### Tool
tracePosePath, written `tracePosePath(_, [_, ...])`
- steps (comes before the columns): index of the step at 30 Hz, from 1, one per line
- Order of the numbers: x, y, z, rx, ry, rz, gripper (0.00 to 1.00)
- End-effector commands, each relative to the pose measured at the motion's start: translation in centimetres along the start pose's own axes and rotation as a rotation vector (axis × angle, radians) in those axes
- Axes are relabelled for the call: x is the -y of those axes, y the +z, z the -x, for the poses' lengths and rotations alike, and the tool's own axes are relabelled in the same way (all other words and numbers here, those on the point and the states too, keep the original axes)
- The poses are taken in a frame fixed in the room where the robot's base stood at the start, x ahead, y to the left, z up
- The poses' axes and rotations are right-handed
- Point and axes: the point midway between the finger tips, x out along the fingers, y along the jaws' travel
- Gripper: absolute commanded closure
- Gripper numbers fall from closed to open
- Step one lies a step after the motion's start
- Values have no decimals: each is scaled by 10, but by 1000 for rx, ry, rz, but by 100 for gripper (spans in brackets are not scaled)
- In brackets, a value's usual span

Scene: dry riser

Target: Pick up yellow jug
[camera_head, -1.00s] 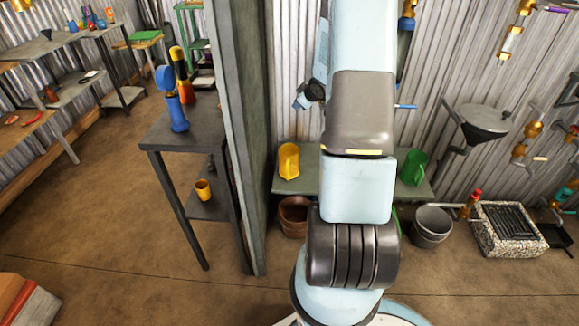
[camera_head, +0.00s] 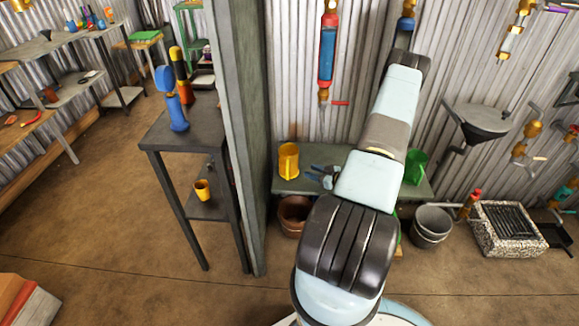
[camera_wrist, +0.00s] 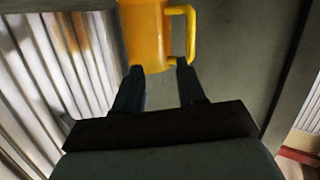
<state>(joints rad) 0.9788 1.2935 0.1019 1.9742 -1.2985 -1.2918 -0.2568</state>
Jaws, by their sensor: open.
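The yellow jug (camera_head: 289,161) stands upright at the left end of a low grey-green bench (camera_head: 292,186) against the corrugated wall. My gripper (camera_head: 316,174) is just to the right of the jug in the head view, partly hidden behind my arm. In the wrist view, the yellow jug (camera_wrist: 147,35) is ahead of the fingertips, with its handle on the right. My gripper (camera_wrist: 158,70) shows two dark fingers spread apart with nothing held between them. The fingertips are close to the jug's near end; whether they touch it I cannot tell.
A green jug (camera_head: 415,166) stands on the bench's right part, beside my arm. A grey post (camera_head: 240,130) rises left of the bench. A brown bucket (camera_head: 294,214) is below it, and a grey bucket (camera_head: 431,226) is on the floor to the right.

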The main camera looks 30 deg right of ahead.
Motion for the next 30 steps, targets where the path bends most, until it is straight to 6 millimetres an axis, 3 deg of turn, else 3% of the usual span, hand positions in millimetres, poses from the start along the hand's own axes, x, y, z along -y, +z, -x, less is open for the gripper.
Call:
tracePosePath(1, [10,13,6,-35,2,-26,60])
tracePosePath(6, [33,36,19,-145,8,-77,60])
tracePosePath(14, [47,47,25,-215,14,-107,60])
tracePosePath(30, [47,30,-51,-215,13,-106,60])
